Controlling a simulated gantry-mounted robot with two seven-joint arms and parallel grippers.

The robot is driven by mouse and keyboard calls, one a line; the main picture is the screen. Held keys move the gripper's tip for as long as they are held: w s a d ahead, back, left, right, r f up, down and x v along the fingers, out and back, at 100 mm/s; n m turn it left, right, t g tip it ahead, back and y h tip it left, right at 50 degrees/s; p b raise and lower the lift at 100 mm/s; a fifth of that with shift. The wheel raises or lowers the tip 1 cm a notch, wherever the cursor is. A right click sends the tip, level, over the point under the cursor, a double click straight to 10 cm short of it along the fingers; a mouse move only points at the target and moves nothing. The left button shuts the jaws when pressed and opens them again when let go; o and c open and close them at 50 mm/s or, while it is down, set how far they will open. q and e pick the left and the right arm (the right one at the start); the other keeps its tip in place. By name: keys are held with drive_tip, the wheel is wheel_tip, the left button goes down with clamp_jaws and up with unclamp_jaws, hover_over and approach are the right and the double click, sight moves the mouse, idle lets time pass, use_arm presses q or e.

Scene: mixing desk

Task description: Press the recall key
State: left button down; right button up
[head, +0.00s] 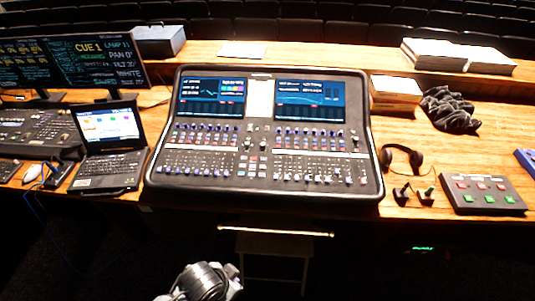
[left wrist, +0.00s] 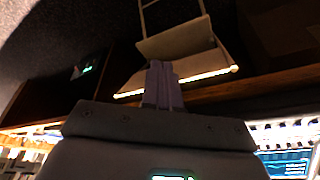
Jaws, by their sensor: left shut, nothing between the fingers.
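No label for the recall key can be read in the head view. A mixing console (head: 263,190) with two lit screens and many faders and keys stands mid-desk. A grey button box (head: 483,183) with a row of red and a row of green buttons lies at the right. My left gripper (left wrist: 160,70) is shut and empty in the left wrist view, with a stool and the desk edge beyond its fingertips. In the head view only a grey part of my arm shows at the bottom, below the desk's front edge. My right gripper is not in view.
A laptop (head: 108,141) and monitors (head: 98,62) stand left of the console. Headphones (head: 402,158), dark cloth (head: 447,109) and stacked papers (head: 396,88) lie to its right. A stool (head: 275,243) stands in front of the desk; a lit bar (head: 275,232) runs above it.

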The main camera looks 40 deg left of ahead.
use_arm(q)
drive_tip(key=w+a+r+n+t+p, duration=0.1)
drive_tip(key=w+a+r+n+p, duration=0.2)
drive_tip(key=w+r+n+p, duration=0.35)
drive_tip(key=w+a+r+n+t, duration=0.1)
drive_tip(key=w+a+n, duration=0.4)
drive_tip(key=w, duration=0.5)
drive_tip(key=w+a+r+n+t+y, duration=0.1)
drive_tip(key=w+a+n, duration=0.4)
drive_tip(key=w+n, duration=0.5)
drive_tip(key=w+a+r+n+t, duration=0.1)
drive_tip(key=w+a+n+t, duration=0.2)
drive_tip(key=w+a+n, duration=0.2)
drive_tip(key=shift+w+a+r+n+y, duration=0.35)
drive_tip(key=shift+w+n, duration=1.1)
drive_tip(key=shift+w, duration=1.35)
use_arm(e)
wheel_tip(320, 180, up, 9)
use_arm(q)
drive_tip(key=shift+d, duration=0.1)
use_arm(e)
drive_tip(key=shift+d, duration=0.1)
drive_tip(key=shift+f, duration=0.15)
